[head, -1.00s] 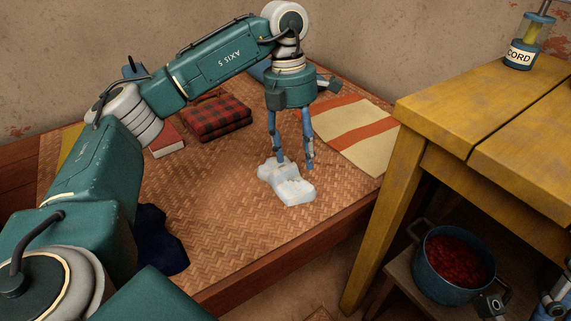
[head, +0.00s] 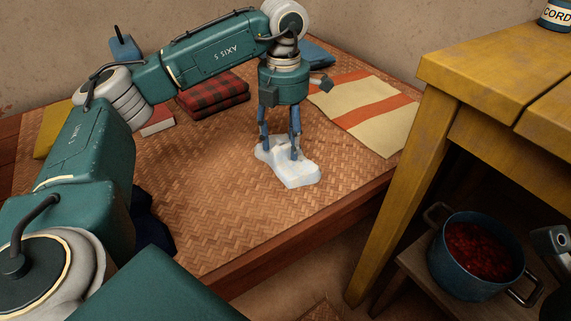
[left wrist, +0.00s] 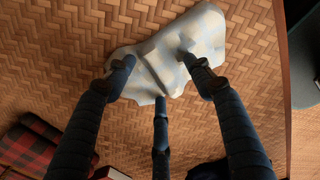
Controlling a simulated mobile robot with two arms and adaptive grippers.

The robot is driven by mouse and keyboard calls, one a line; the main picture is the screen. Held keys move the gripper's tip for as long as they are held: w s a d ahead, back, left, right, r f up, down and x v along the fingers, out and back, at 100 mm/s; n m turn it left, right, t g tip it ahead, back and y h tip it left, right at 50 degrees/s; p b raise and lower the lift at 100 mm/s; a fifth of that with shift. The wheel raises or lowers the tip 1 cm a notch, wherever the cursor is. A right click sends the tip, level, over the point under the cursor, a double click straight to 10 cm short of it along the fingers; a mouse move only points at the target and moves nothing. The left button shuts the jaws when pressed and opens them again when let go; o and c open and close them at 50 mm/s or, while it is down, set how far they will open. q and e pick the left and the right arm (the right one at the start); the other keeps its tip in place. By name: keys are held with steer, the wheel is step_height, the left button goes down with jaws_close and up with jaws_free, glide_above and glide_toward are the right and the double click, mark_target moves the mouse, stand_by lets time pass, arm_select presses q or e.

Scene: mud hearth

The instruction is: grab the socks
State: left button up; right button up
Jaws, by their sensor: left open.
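The socks (head: 298,173) are a pale white bundle on the woven mat (head: 235,215), near the bed's front edge. They also show in the left wrist view (left wrist: 205,35). My left gripper (head: 280,151) is open and points down over the socks, its fingers low around the bundle. In the left wrist view, its three fingers (left wrist: 160,85) are spread, with tips at or over the socks' near edge. I cannot tell whether they touch the cloth. A small grey part (head: 552,244) at the right edge seems to be my right arm's end; its fingers do not show clearly.
A red-black plaid folded cloth (head: 213,95) and a red book (head: 157,122) lie behind left. A striped cloth (head: 370,112) lies right of the socks. A yellow table (head: 500,75) stands right, with a blue pot (head: 475,258) on a low shelf. Mat left of the socks is clear.

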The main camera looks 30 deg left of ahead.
arm_select(q)
steer(key=shift+f, duration=0.55)
steer(key=shift+r, duration=0.1)
jaws_close()
